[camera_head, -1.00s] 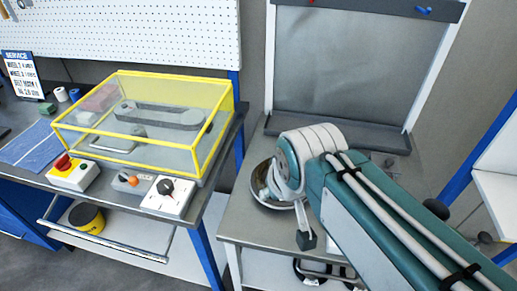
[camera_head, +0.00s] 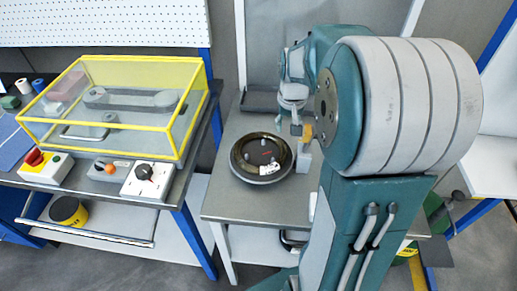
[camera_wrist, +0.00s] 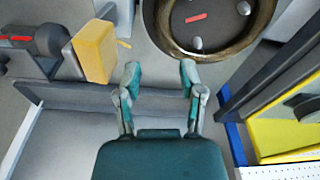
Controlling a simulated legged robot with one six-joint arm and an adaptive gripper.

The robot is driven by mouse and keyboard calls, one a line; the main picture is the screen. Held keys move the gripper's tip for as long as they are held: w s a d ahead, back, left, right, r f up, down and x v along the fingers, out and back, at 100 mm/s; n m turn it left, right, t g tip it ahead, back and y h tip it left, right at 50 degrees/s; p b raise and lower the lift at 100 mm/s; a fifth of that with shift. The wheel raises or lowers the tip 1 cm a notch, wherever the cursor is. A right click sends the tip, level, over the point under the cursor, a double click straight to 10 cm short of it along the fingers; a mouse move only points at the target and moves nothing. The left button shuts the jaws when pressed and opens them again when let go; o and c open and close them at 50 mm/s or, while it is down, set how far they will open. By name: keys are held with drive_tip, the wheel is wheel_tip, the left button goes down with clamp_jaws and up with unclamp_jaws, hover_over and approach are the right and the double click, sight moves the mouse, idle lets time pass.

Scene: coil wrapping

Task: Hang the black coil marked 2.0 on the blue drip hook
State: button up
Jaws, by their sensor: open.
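My gripper (camera_wrist: 160,78) is open in the wrist view, with nothing between its fingertips. In the head view my gripper (camera_head: 297,122) is partly hidden by my arm, above the back of the grey bench. I cannot make out a black coil marked 2.0 or any marking 2.0. A dark round dish (camera_head: 250,172) with a bronze rim lies on the bench, left of and nearer than the gripper. The dish (camera_wrist: 168,38) also shows beyond the fingertips in the wrist view, with silver knobs and a red mark inside. The blue drip hook is out of both current views.
A yellow block (camera_head: 307,132) stands beside the gripper; it also shows left of the fingers in the wrist view (camera_wrist: 94,52). A dark trough (camera_head: 262,102) runs along the bench's back. Left stands a yellow-framed clear guard (camera_head: 112,108). The bench front (camera_head: 237,208) is clear.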

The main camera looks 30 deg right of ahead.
sight(283, 148)
drive_tip(key=f, duration=1)
drive_tip(key=shift+w+a, duration=0.1)
drive_tip(key=shift+w, duration=0.25)
drive_tip(key=shift+r, duration=0.1)
drive_tip(key=shift+c, duration=0.3)
clamp_jaws()
